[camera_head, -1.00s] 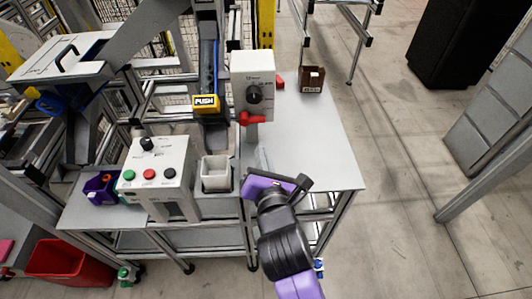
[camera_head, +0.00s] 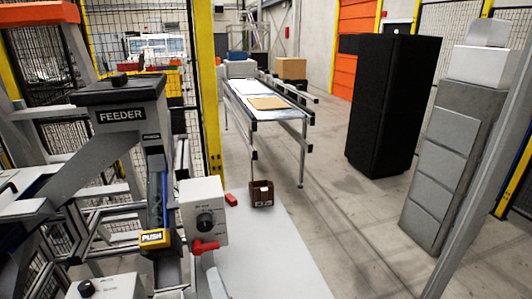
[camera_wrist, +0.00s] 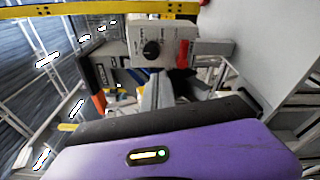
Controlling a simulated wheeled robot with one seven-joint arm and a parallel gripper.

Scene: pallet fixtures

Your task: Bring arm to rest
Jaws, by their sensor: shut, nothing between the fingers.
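My gripper (camera_wrist: 156,84) shows in the wrist view as narrow grey fingers, closed together and empty, beyond a purple housing with a dark edge. The fingers point toward a light grey control box with a black knob and a red handle (camera_wrist: 182,54). In the head view my arm is out of frame, apart from what may be a grey fingertip at the bottom edge. The same control box (camera_head: 195,190) stands there at the left of a pale table (camera_head: 265,260).
A brown box (camera_head: 262,196) and a small red item (camera_head: 231,199) sit on the table. The feeder (camera_head: 125,115) with a yellow push plate (camera_head: 155,238) is at left. A yellow post (camera_head: 207,90) rises behind. A conveyor (camera_head: 262,97) and black cabinet (camera_head: 390,105) stand beyond open floor.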

